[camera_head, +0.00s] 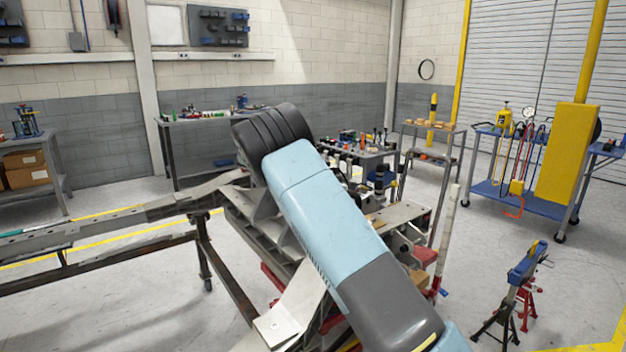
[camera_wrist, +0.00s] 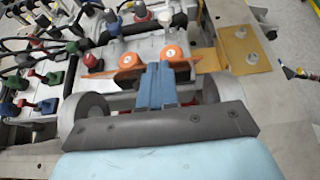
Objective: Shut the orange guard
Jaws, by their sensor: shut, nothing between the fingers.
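In the wrist view, two rounded orange pieces sit side by side on the fixture: a left orange guard-like piece (camera_wrist: 129,61) and a right one (camera_wrist: 173,54), each with a pale round mark. Whether either is open or shut I cannot tell. My gripper (camera_wrist: 159,68) shows as blue fingers, closed together and empty, with the tips just in front of and between the two orange pieces. Contact cannot be made out. In the head view my own arm covers the orange pieces and the gripper.
Left of the fingers is a dense panel of knobs, connectors and cables (camera_wrist: 45,75). A tan plate with bolts (camera_wrist: 240,45) lies at the right. In the head view, the metal chassis frame (camera_head: 150,212) stretches left, and a stand (camera_head: 522,270) is on the floor at right.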

